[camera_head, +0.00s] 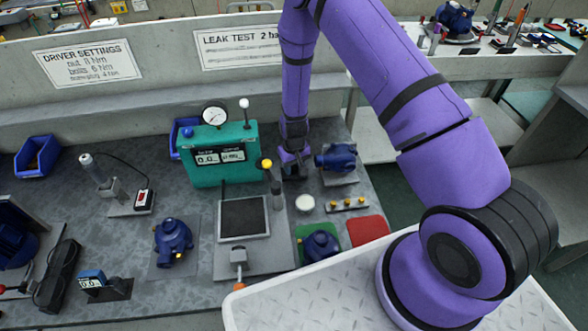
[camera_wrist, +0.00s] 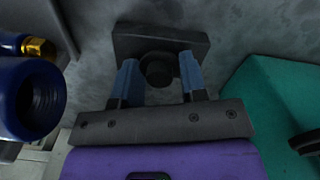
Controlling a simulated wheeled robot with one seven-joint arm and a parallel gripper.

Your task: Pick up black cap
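The black cap (camera_wrist: 158,69) shows in the wrist view as a dark round piece in front of a dark grey block (camera_wrist: 160,37). My gripper (camera_wrist: 159,62) is open, with one blue finger on each side of the cap. A gap seems to show on both sides, but contact is hard to judge in the dim light. In the head view my gripper (camera_head: 291,167) is low at the back of the bench, between the teal leak tester and a blue pump. The cap is hidden there.
The teal leak tester (camera_head: 205,171) stands close on the left, also at right in the wrist view (camera_wrist: 262,112). The blue pump (camera_head: 337,157) is close on the right, also at left in the wrist view (camera_wrist: 20,92). A white knob (camera_head: 305,203) stands in front.

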